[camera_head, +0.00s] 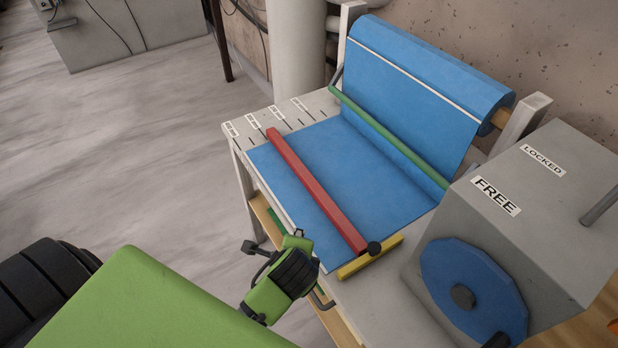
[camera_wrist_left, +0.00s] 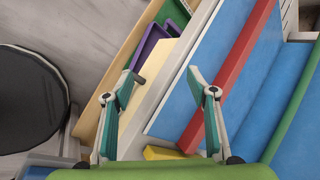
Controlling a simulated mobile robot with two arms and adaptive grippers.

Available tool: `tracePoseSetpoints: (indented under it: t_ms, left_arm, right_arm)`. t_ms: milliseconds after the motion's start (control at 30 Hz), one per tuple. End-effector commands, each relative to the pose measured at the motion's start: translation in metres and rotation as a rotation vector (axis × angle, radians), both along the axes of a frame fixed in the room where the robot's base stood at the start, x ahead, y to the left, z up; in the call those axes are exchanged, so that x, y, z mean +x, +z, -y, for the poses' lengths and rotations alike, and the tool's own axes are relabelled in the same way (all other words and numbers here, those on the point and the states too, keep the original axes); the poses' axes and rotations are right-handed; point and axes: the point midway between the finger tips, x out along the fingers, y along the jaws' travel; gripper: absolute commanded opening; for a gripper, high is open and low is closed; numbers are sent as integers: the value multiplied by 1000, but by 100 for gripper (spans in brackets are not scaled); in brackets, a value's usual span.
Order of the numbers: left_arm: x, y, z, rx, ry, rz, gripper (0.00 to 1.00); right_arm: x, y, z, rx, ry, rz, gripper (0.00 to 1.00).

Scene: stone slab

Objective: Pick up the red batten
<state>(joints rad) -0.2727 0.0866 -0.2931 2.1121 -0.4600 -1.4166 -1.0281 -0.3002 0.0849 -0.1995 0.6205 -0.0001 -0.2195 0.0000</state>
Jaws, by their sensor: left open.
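The red batten (camera_head: 315,190) lies across the blue sheet (camera_head: 385,190) on the table, along its front side. My left gripper (camera_head: 285,272) is beside the table's front edge, near that end, apart from the batten as far as I can tell. In the left wrist view its fingers (camera_wrist_left: 167,88) are spread and nothing is between them except the table edge behind. The batten (camera_wrist_left: 236,65) runs to the right there, partly hidden behind the right finger. My right gripper is not in view.
A yellow strip (camera_head: 368,258) lies at the sheet's near edge. A green bar (camera_head: 390,136) crosses the sheet before the blue roll (camera_head: 425,75). A grey box (camera_head: 535,205) with a blue wheel (camera_head: 472,290) stands at right. A lower shelf holds a purple piece (camera_wrist_left: 152,60).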

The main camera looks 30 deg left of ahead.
Motion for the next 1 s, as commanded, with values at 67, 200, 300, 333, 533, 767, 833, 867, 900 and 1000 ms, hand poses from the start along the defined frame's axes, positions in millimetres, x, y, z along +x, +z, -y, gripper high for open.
tracePoseSetpoints:
  t_ms: [67, 200, 300, 333, 533, 767, 833, 867, 900, 1000]
  left_arm:
    - [23, 12, -1, 144, -138, -10, 52]
    - [64, 32, -3, 447, -394, -58, 52]
    - [89, 47, -2, 649, -545, -106, 52]
    - [95, 51, -2, 703, -583, -121, 52]
    - [122, 72, 2, 949, -741, -198, 52]
    - [143, 67, -9, 1011, -777, -222, 52]
    - [153, 60, -17, 1009, -776, -223, 52]
    - [158, 57, -20, 1009, -776, -223, 52]
    - [163, 53, -24, 1008, -776, -221, 52]
    - [175, 44, -33, 1007, -775, -221, 52]
  right_arm:
    - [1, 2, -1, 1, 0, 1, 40]
    - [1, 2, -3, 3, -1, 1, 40]
    - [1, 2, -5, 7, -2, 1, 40]
    - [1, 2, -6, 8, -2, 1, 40]
    - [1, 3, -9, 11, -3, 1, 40]
    - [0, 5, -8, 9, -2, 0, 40]
    - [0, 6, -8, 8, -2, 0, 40]
    - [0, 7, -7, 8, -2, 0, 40]
    - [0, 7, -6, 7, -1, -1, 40]
    - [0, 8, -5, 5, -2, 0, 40]
